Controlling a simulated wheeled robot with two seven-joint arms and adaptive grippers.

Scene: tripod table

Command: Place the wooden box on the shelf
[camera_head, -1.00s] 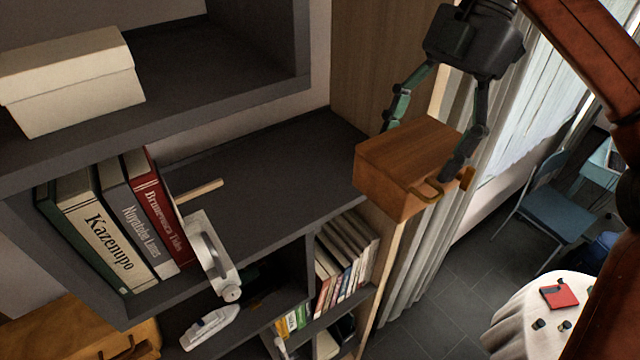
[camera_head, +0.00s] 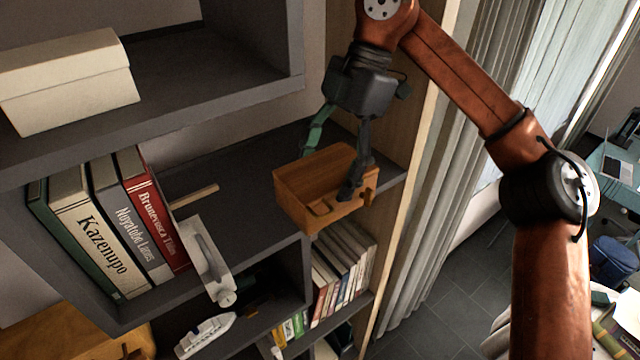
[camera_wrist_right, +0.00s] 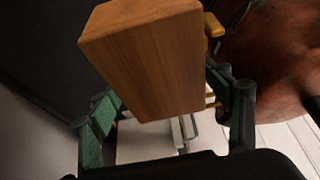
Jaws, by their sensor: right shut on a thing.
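The wooden box (camera_head: 318,178) is a small brown box with a handle on its front side. My right gripper (camera_head: 335,165) is shut on it, with one finger on each side. In the head view the box overlaps the right end of the dark grey shelf (camera_head: 250,200); I cannot tell whether it touches the board. The box also fills the middle of the right wrist view (camera_wrist_right: 150,60), between the fingers (camera_wrist_right: 165,125). My left gripper is not in view.
Several upright books (camera_head: 115,225) stand on the shelf's left, beside a small stick (camera_head: 195,197) and a white object (camera_head: 207,258). A cream box (camera_head: 65,80) sits on the upper shelf. More books (camera_head: 340,270) stand below.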

